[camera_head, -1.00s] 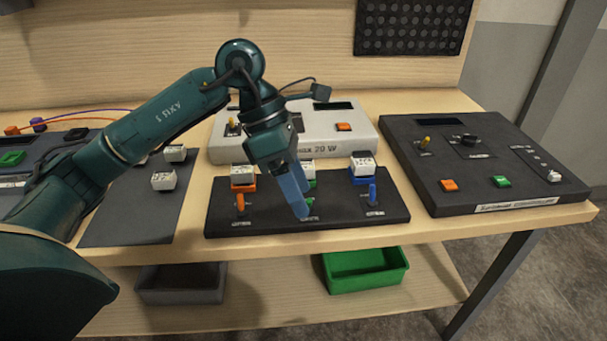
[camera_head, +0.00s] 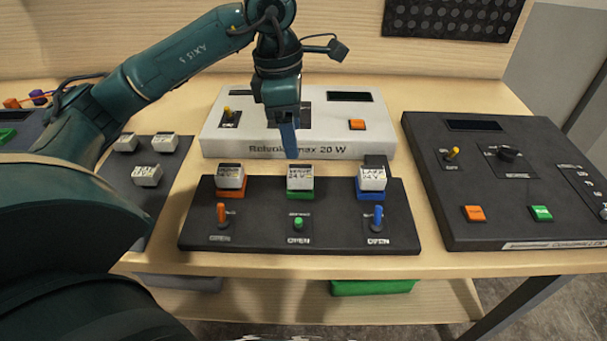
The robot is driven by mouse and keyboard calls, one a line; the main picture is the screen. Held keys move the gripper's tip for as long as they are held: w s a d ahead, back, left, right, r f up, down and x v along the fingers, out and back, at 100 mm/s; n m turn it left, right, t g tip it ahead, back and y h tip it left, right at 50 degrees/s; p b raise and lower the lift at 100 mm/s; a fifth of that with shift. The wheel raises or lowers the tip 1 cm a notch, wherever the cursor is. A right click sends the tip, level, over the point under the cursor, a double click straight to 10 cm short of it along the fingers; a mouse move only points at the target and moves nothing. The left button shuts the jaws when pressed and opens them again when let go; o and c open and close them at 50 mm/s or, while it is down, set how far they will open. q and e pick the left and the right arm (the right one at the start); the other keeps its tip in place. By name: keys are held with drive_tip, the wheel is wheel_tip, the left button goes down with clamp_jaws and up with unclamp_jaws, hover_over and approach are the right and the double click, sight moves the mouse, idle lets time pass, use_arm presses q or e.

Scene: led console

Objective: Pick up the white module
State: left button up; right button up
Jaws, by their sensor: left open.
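Three white modules sit in a row on the black console (camera_head: 300,240): one on an orange base (camera_head: 231,177), one on a green base (camera_head: 301,178) and one on a blue base (camera_head: 372,180). Three more white modules lie loose on the dark mat (camera_head: 135,194) at left: front (camera_head: 147,175), rear left (camera_head: 125,142) and rear right (camera_head: 164,142). My left gripper (camera_head: 289,153) points down, empty and open, just above and behind the green-based module in this view. Its fingers overlap, so the gap between them is hidden. My right gripper is out of view.
A white power unit (camera_head: 220,143) is behind the console. A black control box (camera_head: 437,205) stands at right. A green bin (camera_head: 372,287) is below the tabletop.

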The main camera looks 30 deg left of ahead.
sight(300, 171)
use_arm(q)
drive_tip(key=f, duration=0.6)
drive_tip(key=d+f+p, duration=0.1)
drive_tip(key=f, duration=0.2)
drive_tip(key=shift+w+f, duration=0.25)
drive_tip(key=shift+w, duration=0.1)
drive_tip(key=c, duration=1.1)
